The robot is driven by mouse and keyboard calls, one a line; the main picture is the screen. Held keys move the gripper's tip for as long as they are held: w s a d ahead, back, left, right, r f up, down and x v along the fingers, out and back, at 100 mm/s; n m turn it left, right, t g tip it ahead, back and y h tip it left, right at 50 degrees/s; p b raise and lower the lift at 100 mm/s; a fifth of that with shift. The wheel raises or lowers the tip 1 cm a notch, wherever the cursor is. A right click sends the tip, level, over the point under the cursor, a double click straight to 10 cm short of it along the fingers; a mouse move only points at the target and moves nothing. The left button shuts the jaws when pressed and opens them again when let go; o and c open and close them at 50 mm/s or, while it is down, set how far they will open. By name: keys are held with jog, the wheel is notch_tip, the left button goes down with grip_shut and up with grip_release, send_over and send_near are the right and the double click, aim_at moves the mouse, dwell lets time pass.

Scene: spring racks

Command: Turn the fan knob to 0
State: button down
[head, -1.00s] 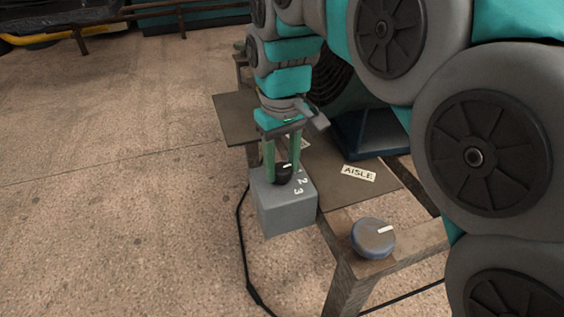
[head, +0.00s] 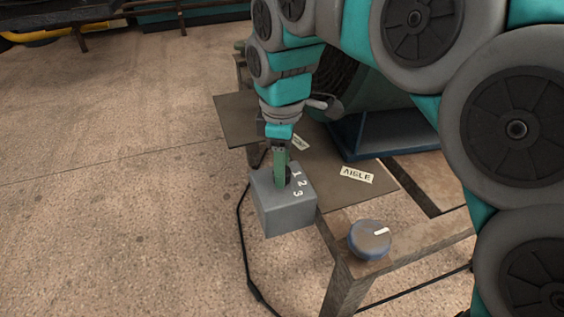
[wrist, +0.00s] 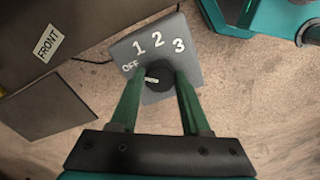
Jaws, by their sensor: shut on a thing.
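The fan knob is a small black dial (wrist: 160,86) with a white pointer line, on top of a grey box (head: 287,216). The box shows in the wrist view (wrist: 192,68) with the marks OFF, 1, 2 and 3; I see no 0. The pointer line points left, close to OFF and slightly below it. My gripper (head: 283,185) reaches down over the box. In the wrist view its two green fingers (wrist: 158,88) are shut on the knob, one on each side. In the head view the fingers hide most of the knob.
A blue-grey round knob (head: 370,241) with a white line sits on the bench corner (head: 405,243), right of the box. A label reading AISLE (head: 357,175) lies on the dark plate. A FRONT label (wrist: 47,43) shows in the wrist view. A black cable (head: 243,250) runs along the floor.

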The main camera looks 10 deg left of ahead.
jog(key=shift+n, duration=0.5)
jog(key=shift+c, duration=1.8)
grip_release()
jog(key=shift+r, duration=3.9)
jog(key=shift+s, duration=0.1)
